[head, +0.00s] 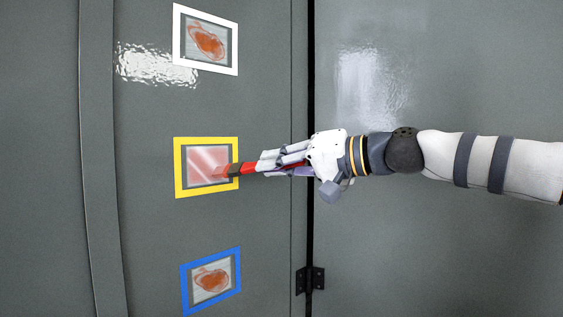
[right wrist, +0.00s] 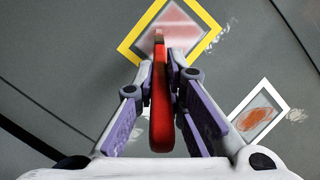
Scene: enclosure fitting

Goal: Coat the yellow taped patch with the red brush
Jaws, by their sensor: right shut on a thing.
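The yellow taped patch (head: 180,168) is in the middle of the left panel in the head view. Inside its tape is a pale red, fairly even film with lighter streaks. It also shows at the top of the right wrist view (right wrist: 131,46). My right gripper (head: 264,163) is shut on the handle of the red brush (head: 247,168), right of the patch. The brush points left, its dark and red head over the right part of the patch. In the right wrist view the red handle (right wrist: 160,110) runs between the fingers. My left gripper is out of view.
A white taped patch (head: 176,38) sits above and a blue taped patch (head: 185,290) below, each with an orange-red blotch on grey. A hinge (head: 310,280) and dark seam lie to the right. A raised vertical strip (head: 97,150) stands on the left.

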